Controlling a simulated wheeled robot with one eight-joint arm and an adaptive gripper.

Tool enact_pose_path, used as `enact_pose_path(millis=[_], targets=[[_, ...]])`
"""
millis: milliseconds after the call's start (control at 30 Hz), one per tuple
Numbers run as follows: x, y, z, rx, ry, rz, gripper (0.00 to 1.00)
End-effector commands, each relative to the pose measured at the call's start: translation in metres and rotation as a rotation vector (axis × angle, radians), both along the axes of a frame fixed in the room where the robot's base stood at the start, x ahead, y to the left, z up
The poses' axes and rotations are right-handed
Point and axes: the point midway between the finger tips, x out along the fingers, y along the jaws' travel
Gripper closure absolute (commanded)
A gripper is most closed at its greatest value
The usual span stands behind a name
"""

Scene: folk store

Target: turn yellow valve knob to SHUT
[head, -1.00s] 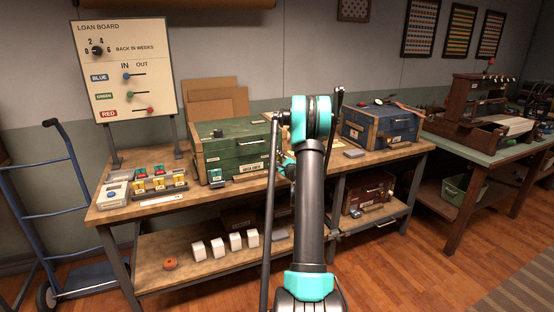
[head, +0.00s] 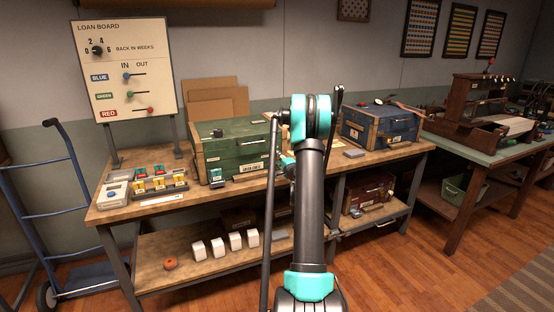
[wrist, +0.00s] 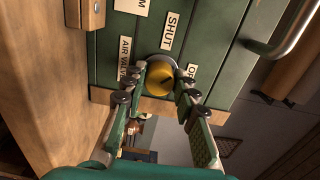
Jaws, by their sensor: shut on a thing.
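The yellow valve knob (wrist: 158,79) sits on the green front of a chest (wrist: 225,50) in the wrist view. My gripper (wrist: 161,84) has one finger on each side of it and is shut on it. A dark mark on the knob's face slants toward the upper right, on the side of the partly hidden label (wrist: 192,71) reading "OP". The SHUT label (wrist: 170,31) is above the knob, and the AIR VALVE label (wrist: 125,58) is to its left. In the head view the green chest (head: 229,146) stands on the bench; my arm hides the knob and fingertips.
A metal handle (wrist: 296,30) sticks out right of the knob. The wooden bench (head: 255,193) also holds a blue chest (head: 382,124), a tray of coloured blocks (head: 158,185) and a loan board (head: 122,65). White blocks (head: 235,241) stand on the lower shelf.

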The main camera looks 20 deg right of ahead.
Motion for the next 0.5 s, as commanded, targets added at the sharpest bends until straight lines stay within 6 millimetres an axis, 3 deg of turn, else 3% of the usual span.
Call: enact_pose_path(millis=[500], targets=[[-0.0013,0.001,-0.0017,-0.479,-0.015,0.002,1.0]])
